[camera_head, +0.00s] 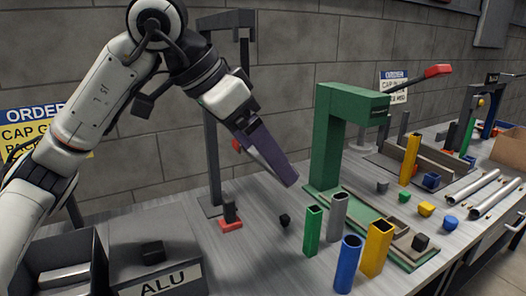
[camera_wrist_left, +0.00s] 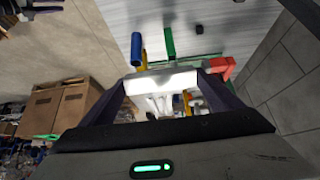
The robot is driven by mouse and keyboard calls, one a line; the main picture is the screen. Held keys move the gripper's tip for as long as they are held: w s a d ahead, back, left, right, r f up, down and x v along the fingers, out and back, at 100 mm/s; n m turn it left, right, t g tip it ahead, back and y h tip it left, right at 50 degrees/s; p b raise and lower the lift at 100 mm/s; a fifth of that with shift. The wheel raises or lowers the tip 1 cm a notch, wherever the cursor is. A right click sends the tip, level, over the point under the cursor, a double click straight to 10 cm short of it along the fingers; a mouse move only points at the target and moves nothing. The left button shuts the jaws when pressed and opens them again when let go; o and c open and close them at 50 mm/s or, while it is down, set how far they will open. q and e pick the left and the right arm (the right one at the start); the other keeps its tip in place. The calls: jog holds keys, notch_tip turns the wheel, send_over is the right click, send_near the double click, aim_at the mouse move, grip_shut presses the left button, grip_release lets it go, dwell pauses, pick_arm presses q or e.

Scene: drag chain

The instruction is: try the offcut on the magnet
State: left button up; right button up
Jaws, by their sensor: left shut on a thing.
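My left gripper (camera_head: 292,182) hangs above the bench with its fingers pointing down and right. In the left wrist view, the fingers (camera_wrist_left: 160,88) are shut on a silver-grey metal piece, the offcut (camera_wrist_left: 160,81), which lies across between them. The offcut is hidden behind the fingers in the head view. A red magnet (camera_head: 236,146) shows beside the dark stand, partly covered by my left gripper. A red block, seemingly this magnet, also shows close beside a finger in the left wrist view (camera_wrist_left: 221,68). Touching cannot be told. What seems to be my right gripper is cut off at the wrist view's top left.
The dark stand (camera_head: 211,150) rises behind my gripper. A bin labelled ALU (camera_head: 163,283) stands front left. A green press (camera_head: 326,145), upright coloured tubes (camera_head: 348,265) and several small caps (camera_head: 425,209) occupy the right. A small black piece (camera_head: 285,220) lies mid-bench.

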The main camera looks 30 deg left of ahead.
pick_arm(q)
jog(key=shift+w+a, duration=0.3)
jog(key=shift+a, duration=0.2)
dwell(0.6)
jog(key=shift+s+d+r+p, duration=0.15)
jog(key=shift+s+d, duration=0.2)
jog(key=shift+d, duration=0.25)
jog(key=shift+s+d+p, duration=0.2)
jog(key=shift+s+d, duration=0.15)
jog(key=shift+d, duration=0.25)
jog(key=shift+s+d+r+p, duration=0.15)
jog(key=shift+s+d, duration=0.2)
jog(key=shift+d, duration=0.25)
dwell(4.8)
